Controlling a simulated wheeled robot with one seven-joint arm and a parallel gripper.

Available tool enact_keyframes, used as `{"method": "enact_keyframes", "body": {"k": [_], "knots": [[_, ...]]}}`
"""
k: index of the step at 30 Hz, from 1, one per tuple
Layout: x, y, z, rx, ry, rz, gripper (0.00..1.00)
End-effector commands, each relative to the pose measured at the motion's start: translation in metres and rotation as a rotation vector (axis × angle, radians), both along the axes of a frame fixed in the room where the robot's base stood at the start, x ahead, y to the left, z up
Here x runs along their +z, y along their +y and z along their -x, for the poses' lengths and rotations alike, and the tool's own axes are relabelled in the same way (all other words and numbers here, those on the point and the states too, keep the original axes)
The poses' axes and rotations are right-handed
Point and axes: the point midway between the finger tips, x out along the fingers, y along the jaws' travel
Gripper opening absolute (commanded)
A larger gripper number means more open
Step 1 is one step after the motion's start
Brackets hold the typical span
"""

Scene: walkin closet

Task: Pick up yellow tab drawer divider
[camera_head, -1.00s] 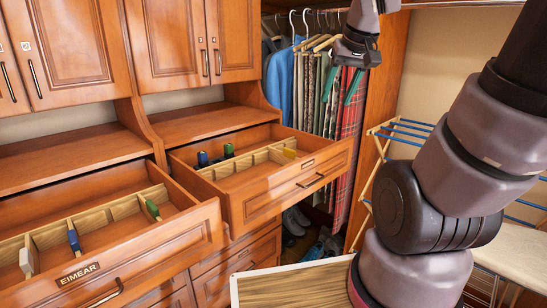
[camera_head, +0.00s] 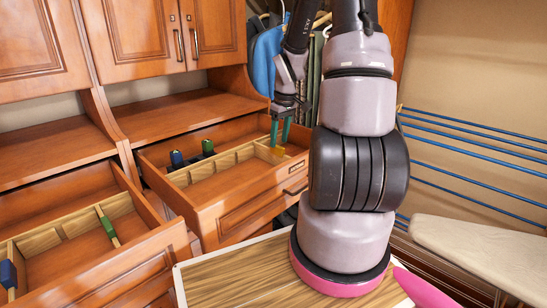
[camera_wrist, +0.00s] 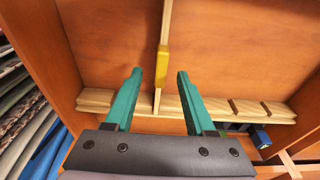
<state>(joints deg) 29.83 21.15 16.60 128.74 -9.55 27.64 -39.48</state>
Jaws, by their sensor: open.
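The yellow tab drawer divider (camera_wrist: 163,62) is a thin pale wooden strip with a yellow tab. It sits inside the right open drawer (camera_head: 248,196), joined to or resting against a notched wooden rail (camera_wrist: 220,106). In the head view the yellow tab (camera_head: 279,151) shows at the drawer's right end. My gripper (camera_head: 281,136) points down over that end of the drawer. Its teal fingers are open and empty. In the wrist view my gripper (camera_wrist: 159,76) has one finger on each side of the strip, with the yellow tab just beyond the fingertips. Contact cannot be told.
Dividers with blue (camera_head: 177,159) and green (camera_head: 208,147) tabs stand farther left in the same drawer. A left drawer (camera_head: 95,262) is open with more dividers. Hanging clothes (camera_wrist: 22,110) are close beside the drawer. A drying rack (camera_head: 470,150) and ironing board (camera_head: 490,248) stand right.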

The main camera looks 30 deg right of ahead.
Motion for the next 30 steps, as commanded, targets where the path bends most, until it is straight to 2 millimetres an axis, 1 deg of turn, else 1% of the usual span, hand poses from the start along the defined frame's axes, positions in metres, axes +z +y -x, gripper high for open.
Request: {"method": "enact_keyframes", "body": {"k": [1, 3, 8, 11, 15, 18, 21, 26, 27, 29, 30], "knots": [[-0.009, 0.001, -0.001, 0.001, 0.004, -0.002, 0.55], [-0.017, 0.002, -0.002, 0.001, 0.003, -0.001, 0.55], [-0.028, 0.002, -0.004, 0.000, 0.001, 0.000, 0.55], [-0.040, 0.004, -0.005, -0.001, 0.004, -0.001, 0.55], [-0.062, 0.006, -0.008, -0.001, 0.004, -0.001, 0.55], [-0.072, 0.007, -0.010, -0.001, 0.002, 0.000, 0.55], [-0.076, 0.007, -0.011, 0.000, -0.001, 0.001, 0.55], [-0.076, 0.006, -0.011, -0.001, -0.001, 0.000, 0.55], [-0.076, 0.006, -0.011, -0.001, -0.001, 0.000, 0.51], [-0.076, 0.006, -0.011, -0.001, -0.001, 0.000, 0.28], [-0.075, 0.006, -0.011, -0.001, -0.001, 0.000, 0.13]]}}
